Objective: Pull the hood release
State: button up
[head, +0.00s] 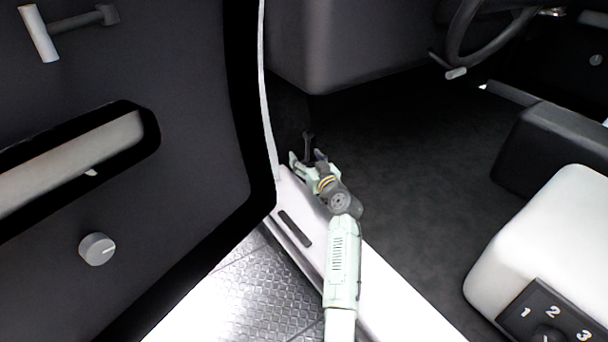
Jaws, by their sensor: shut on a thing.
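The hood release (308,138) shows as a small dark lever low in the footwell, just inside the door opening. My gripper (308,156) reaches over the door sill and is shut on it. The fingers cover the lower part of the lever, so only its upper end shows above them. How far the lever is pulled cannot be told from this view.
The open door (190,130) fills the left side, with a crank handle and a knob. The pale sill (290,195) runs under my arm. The steering wheel (470,50) is upper right, and a white seat (545,230) is right. The dark floor (410,150) between is clear.

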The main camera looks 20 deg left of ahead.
jog(key=shift+w+d, duration=0.1)
jog(key=shift+d, duration=0.2)
jog(key=o, duration=1.7)
jog(key=shift+a, duration=0.2)
notch_tip(320, 180, up, 10)
